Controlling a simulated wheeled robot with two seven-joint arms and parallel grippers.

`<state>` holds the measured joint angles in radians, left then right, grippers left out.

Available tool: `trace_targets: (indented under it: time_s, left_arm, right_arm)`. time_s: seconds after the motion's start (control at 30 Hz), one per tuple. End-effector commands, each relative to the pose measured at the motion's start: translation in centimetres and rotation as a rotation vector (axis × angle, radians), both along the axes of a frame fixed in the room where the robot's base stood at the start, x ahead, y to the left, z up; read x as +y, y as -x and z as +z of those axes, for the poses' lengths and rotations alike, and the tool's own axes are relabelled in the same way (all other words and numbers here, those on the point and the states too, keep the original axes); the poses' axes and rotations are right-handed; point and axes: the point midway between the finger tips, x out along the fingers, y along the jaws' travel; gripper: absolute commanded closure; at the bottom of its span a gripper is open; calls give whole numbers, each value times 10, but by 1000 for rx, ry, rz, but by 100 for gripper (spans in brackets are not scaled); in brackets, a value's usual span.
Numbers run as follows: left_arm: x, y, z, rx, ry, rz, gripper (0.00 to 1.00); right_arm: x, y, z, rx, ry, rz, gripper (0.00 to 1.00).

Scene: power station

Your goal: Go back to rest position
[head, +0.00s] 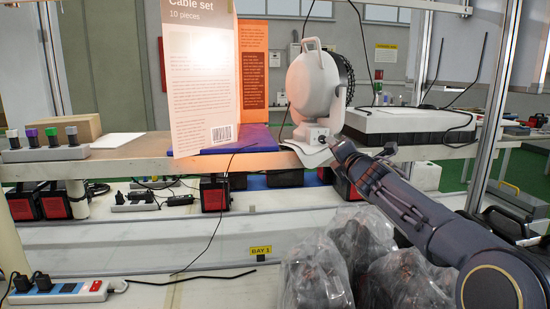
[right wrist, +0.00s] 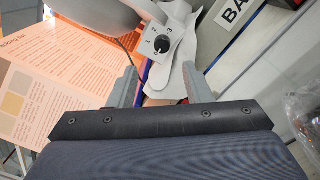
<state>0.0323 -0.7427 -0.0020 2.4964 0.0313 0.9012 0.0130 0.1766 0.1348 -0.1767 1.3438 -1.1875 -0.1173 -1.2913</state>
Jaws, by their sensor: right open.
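My right arm reaches in from the lower right in the head view. Its gripper (head: 343,146) is in front of a round white device with a top handle (head: 320,80). In the right wrist view the two fingers of this gripper (right wrist: 160,77) stand apart with nothing held between them. A numbered dial knob (right wrist: 162,44) on the device's base shows beyond the gap. From these views I cannot tell whether a finger touches the device. My left gripper is in neither view.
A tall cable set box (head: 200,100) stands left of the device on the wooden shelf (head: 120,160). Metal posts (head: 490,100) rise at the right. Plastic-wrapped bundles (head: 365,240) sit below my right arm. A power strip (head: 60,290) lies at the lower left. Thin cables hang nearby.

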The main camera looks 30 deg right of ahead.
Motion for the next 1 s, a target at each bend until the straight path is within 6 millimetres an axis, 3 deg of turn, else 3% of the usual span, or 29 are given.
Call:
trace_targets:
  time_s: [0.2,0.27,0.37,0.5,0.7,0.9,1.0]
  left_arm:
    - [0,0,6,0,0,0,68]
    - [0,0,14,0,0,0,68]
    - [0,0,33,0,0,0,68]
    - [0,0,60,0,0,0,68]
    - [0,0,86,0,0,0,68]
    - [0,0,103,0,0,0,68]
    - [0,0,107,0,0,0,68]
  right_arm:
    - [2,9,3,-3,-81,-10,55]
    - [5,24,3,-5,-217,-30,55]
    - [23,66,-10,7,-604,-89,55]
    - [80,141,-58,87,-1234,-227,55]
    - [174,241,-128,266,-1862,-499,55]
    - [249,323,-174,442,-2212,-801,55]
    - [271,346,-187,496,-2292,-906,55]
